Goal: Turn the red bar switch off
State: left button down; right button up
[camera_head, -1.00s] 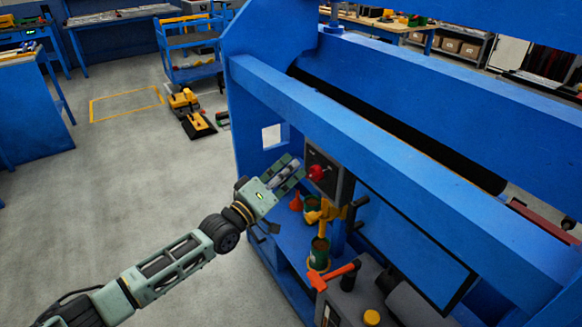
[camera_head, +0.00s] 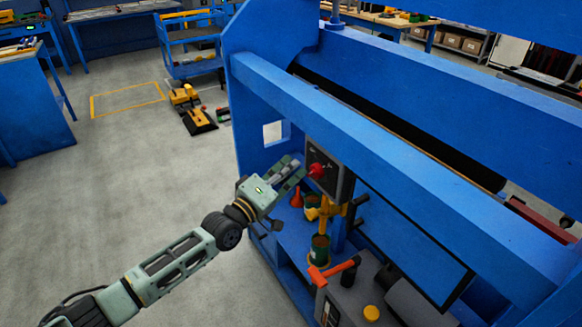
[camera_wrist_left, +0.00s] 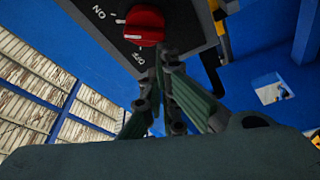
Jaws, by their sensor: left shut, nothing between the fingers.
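The red bar switch (camera_head: 316,170) sits on the front of a dark control box (camera_head: 333,180) under the blue machine's beam. In the left wrist view the red switch (camera_wrist_left: 144,26) shows near the top, with ON printed at its upper left and OFF below it. My left gripper (camera_head: 301,166) is shut and empty, its fingertips close beside the switch in the head view. In the left wrist view the closed fingertips (camera_wrist_left: 166,60) are just below and right of the knob. I cannot tell whether they touch it. My right gripper is not in view.
The blue machine frame (camera_head: 400,150) surrounds the box above and to the left. Open floor (camera_head: 150,170) lies to the left.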

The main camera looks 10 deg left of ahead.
pick_arm(q)
jog(key=shift+f+n+g+y+p, duration=0.25)
jog(key=shift+n+p, duration=0.2)
jog(key=shift+n, duration=0.5)
jog(key=shift+f+n+g+y+p, duration=0.15)
jog(key=shift+f+n+p, duration=0.25)
jog(key=shift+n, duration=0.55)
dwell(0.5)
jog(key=shift+f+n+g+p, duration=0.3)
jog(key=shift+n+p, duration=0.2)
jog(key=shift+n, duration=0.3)
dwell(0.3)
jog(key=shift+s+d+f+n+g+y+p, duration=0.15)
jog(key=shift+f+n+g+p, duration=0.1)
jog(key=shift+n+p, duration=0.35)
jog(key=shift+d+f+n+g+y+p, duration=0.15)
jog(key=shift+f+n+g+p, duration=0.15)
jog(key=shift+n, duration=0.4)
dwell(1.9)
jog(key=shift+a+r, duration=0.15)
dwell(0.6)
